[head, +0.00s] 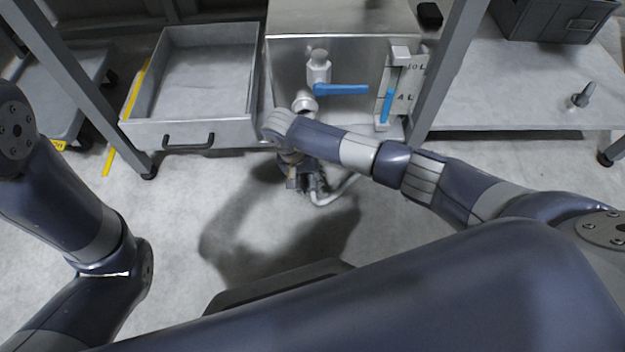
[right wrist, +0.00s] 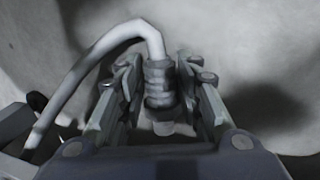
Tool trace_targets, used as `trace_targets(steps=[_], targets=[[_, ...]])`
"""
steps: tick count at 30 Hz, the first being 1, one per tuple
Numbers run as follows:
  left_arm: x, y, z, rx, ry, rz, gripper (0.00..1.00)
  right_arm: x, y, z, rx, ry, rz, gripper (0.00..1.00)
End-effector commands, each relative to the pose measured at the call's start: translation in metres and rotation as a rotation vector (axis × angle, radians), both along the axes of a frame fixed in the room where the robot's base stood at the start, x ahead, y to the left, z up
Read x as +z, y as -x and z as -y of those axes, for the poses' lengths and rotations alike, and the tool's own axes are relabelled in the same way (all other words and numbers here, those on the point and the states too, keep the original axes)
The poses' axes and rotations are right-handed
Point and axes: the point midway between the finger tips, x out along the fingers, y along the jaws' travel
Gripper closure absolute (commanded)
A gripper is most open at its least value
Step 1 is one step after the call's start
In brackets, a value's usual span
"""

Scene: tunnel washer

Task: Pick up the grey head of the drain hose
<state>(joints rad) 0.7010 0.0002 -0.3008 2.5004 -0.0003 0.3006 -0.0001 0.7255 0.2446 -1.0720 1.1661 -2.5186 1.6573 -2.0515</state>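The grey ribbed head of the drain hose (right wrist: 158,82) sits between the two fingers of my right gripper (right wrist: 160,75) in the right wrist view. The fingers stand close on either side of it; I cannot tell whether both press on it. The pale hose (right wrist: 97,52) bends over from the head and runs down to the left. In the head view my right gripper (head: 308,188) points down in front of the steel tank, and the pale hose (head: 335,193) curves out beside it; the hose head is hard to make out there. My left gripper is out of view.
The steel tank (head: 343,50) has a valve with a blue lever (head: 342,89) and a level gauge (head: 401,90) just beyond my right arm. An open metal drawer (head: 200,70) is on the left. Table legs flank the tank. The floor in front is clear.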

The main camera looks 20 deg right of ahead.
Motion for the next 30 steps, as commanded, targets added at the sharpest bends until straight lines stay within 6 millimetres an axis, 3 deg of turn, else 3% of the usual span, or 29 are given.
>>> trace_targets(steps=[5,10,22,30], targets=[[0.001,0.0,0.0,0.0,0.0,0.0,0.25,0.001,0.0,0.0,0.0,0.0,0.0,0.68],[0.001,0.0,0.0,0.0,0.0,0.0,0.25,0.001,0.0,0.0,0.0,0.0,0.0,0.99],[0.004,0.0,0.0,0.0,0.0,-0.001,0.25,0.004,0.0,0.0,0.0,0.0,0.001,1.0],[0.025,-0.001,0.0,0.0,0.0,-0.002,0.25,0.027,0.0,0.001,0.001,0.002,0.002,1.0]])
